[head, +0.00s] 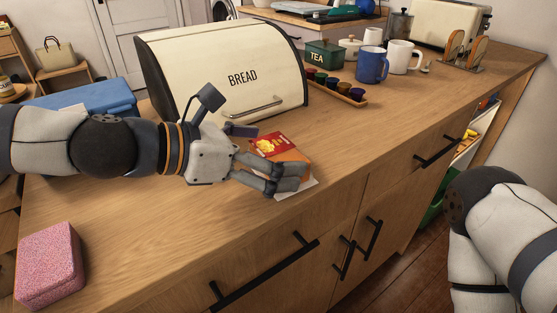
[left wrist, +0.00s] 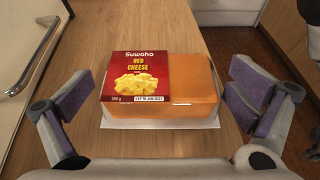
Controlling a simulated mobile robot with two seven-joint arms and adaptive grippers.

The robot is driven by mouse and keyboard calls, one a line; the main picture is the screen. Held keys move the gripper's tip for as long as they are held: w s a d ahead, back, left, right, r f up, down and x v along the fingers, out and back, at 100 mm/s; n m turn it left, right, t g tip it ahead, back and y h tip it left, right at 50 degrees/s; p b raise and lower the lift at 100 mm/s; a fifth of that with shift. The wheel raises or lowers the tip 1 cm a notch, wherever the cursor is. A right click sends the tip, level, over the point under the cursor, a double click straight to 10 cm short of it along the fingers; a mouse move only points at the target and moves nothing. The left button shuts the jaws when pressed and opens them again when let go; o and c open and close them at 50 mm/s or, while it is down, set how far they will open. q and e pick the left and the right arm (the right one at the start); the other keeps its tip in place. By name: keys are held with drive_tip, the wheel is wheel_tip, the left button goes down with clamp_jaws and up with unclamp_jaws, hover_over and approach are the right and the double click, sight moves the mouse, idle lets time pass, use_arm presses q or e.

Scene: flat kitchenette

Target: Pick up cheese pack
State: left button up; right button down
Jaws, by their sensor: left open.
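The cheese pack (head: 272,144) lies flat on the wooden counter. In the left wrist view the cheese pack (left wrist: 143,78) has a red label reading "Red Cheese" over its left part, with an orange body on the right and a pale sheet under it. My left gripper (head: 268,158) is open over the pack; in the head view its fingers hide part of it. In the left wrist view the pack sits between the spread fingers of my left gripper (left wrist: 165,97), with gaps on both sides. My right gripper is out of view.
A cream bread box (head: 215,70) stands close behind the pack. A rack of small dark cups (head: 335,88), a blue mug (head: 371,66) and a white mug (head: 402,57) stand farther right. A pink sponge-like block (head: 50,262) lies front left. The counter's front edge is near.

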use_arm(q)
drive_tip(key=shift+r, duration=0.15)
drive_tip(key=c, duration=1.2)
